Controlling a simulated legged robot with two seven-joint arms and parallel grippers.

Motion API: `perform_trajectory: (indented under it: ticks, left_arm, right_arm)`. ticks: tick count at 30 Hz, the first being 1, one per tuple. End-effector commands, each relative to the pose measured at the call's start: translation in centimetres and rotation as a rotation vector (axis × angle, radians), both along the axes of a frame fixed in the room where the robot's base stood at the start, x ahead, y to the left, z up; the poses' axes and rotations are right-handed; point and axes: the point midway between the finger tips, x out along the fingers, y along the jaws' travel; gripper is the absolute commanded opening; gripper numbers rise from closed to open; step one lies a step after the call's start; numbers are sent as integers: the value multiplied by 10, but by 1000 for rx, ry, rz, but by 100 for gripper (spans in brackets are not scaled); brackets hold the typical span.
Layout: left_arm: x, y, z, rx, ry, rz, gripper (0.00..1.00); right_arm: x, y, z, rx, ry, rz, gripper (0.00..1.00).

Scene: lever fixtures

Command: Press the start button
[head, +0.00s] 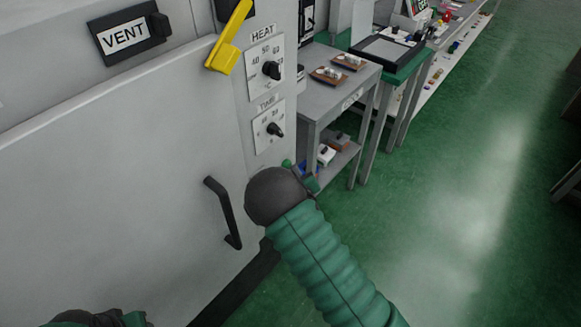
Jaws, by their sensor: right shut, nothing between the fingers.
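No start button can be made out; my right arm covers part of the machine's lower front edge. The grey machine front (120,190) fills the left side. My right gripper (308,178) is shut and empty, mostly hidden behind my dark round wrist, in front of the machine's right edge below the TIME dial (275,130). The HEAT dial (270,70) is above that. Only a dark and green piece of my left arm shows at the bottom left; its gripper is not visible.
A black door handle (224,212) is left of my right wrist. A yellow lever (229,38) and a VENT switch (128,35) are higher up. A grey table (335,88) with small trays stands behind. Green floor is open at right.

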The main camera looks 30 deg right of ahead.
Motion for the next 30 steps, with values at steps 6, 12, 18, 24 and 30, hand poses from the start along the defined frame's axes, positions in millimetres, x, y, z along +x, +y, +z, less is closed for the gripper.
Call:
perform_trajectory:
  ticks: [6,12,18,24,30]
  left_arm:
    - [0,0,-1,0,0,0,38]
    - [0,0,-1,0,0,0,38]
    - [0,0,1,0,0,0,38]
    - [0,0,3,0,0,0,38]
    - [0,0,3,0,0,0,38]
  right_arm:
    - [3,2,1,0,-1,2,0]
    - [3,2,1,0,-1,2,0]
    - [0,0,1,0,-1,2,0]
    - [-11,-4,1,0,-1,1,0]
    - [-16,-6,0,1,-1,1,0]
